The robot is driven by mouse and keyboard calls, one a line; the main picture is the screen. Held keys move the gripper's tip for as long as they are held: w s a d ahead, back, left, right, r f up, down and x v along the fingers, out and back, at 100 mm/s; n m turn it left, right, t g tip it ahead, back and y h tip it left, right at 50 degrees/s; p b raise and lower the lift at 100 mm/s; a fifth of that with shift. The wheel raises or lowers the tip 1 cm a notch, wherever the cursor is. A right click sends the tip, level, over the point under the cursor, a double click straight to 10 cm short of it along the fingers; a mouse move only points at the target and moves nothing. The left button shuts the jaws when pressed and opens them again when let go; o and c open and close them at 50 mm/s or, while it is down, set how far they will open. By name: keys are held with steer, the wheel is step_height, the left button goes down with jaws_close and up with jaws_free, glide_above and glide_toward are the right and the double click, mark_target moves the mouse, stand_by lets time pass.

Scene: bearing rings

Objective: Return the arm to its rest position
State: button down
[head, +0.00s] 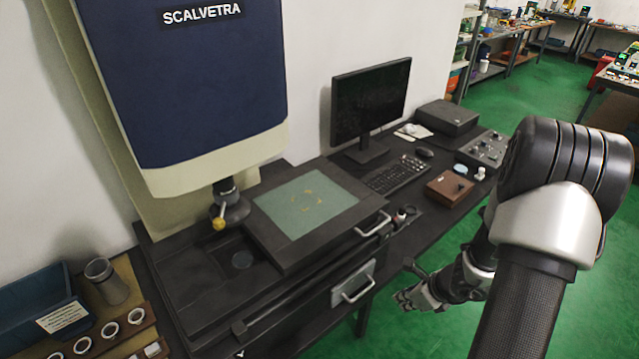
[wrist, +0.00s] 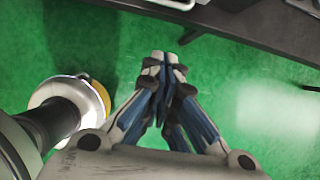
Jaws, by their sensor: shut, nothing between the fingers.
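My gripper (head: 415,299) hangs in front of the dark bench, over the green floor, at the lower right of the head view. In the wrist view my gripper (wrist: 160,66) points towards the bench edge, with its fingers closed together and nothing between them. My arm is bent, with its elbow high at the right of the head view. The gripper appears apart from the bench and its drawer handles.
A blue SCALVETRA machine (head: 200,80) stands over the bench with a green plate (head: 306,202). A monitor (head: 371,103), keyboard (head: 396,174) and brown box (head: 450,188) are farther right. Several rings (head: 109,330) sit at lower left. Green floor (head: 535,90) is open behind.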

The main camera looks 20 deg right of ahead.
steer(key=w+a+r+n+y, duration=0.2)
steer(key=a+r+n, duration=1.25)
steer(key=r, duration=0.45)
steer(key=s+a+r+n+h, duration=0.1)
steer(key=s+a+r+n, duration=0.6)
steer(key=n, duration=0.1)
steer(key=s+d+r+n+h, duration=0.1)
steer(key=s+r+n+h, duration=0.2)
steer(key=s+r+n, duration=0.2)
steer(key=s+n, duration=0.3)
steer(key=s, duration=0.2)
steer(key=shift+n, duration=0.35)
steer(key=shift+d, duration=0.1)
